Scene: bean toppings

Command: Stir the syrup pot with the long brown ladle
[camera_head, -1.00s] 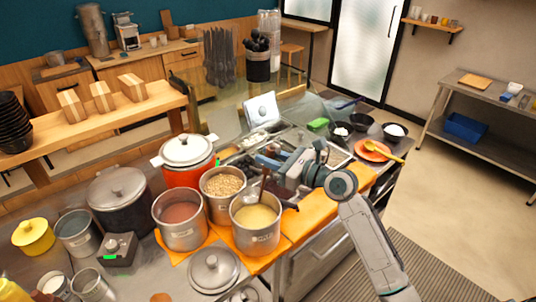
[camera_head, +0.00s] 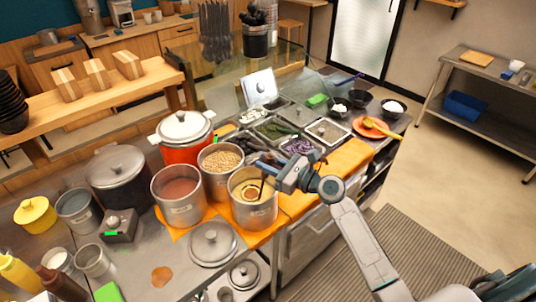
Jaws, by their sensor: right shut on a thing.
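The steel pot (camera_head: 254,215) with pale yellow liquid stands at the front right of a group of pots. The long brown ladle stands in it; its dark handle (camera_head: 262,188) rises steeply from the liquid, and a brown round shape, apparently its bowl, shows at the surface. My right gripper (camera_head: 266,170) is above the pot's right rim, shut on the ladle near the upper handle. The jaws partly hide the handle top. My left gripper is not in view.
A steel pot of reddish-brown contents (camera_head: 180,212) and a pot of beans (camera_head: 220,180) stand close on the left and behind. A red pot (camera_head: 184,150) is lidded. Topping trays (camera_head: 330,131) lie behind my gripper. A loose lid (camera_head: 212,243) lies in front.

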